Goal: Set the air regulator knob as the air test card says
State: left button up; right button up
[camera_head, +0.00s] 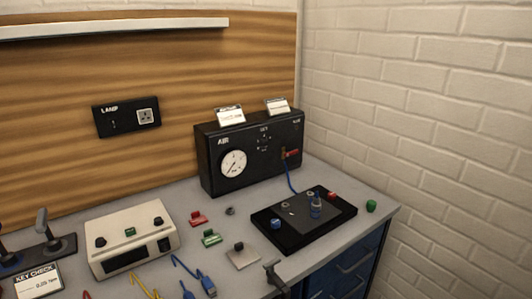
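The black air box (217,172) stands at the back right of the bench, marked AIR, with a round white gauge (233,163) on its front. Right of the gauge is a small dark dial area (264,141) with white marks around it; it looks like the regulator knob, but its pointer is too small to read. Two white cards stand on top of the box, a left card (229,116) and a right card (277,106). Their text is too small to read, so I cannot tell which is the air test card. Neither gripper is in view.
A red-handled fitting (292,153) on the box front has a blue hose running down toward a black tray (268,222). A cream instrument box (133,238), red block (198,218), green block (211,238) and coloured leads lie in front. A brick wall (420,110) is at right.

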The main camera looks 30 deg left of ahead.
aim_at(265, 144)
jog(key=u, duration=1.25)
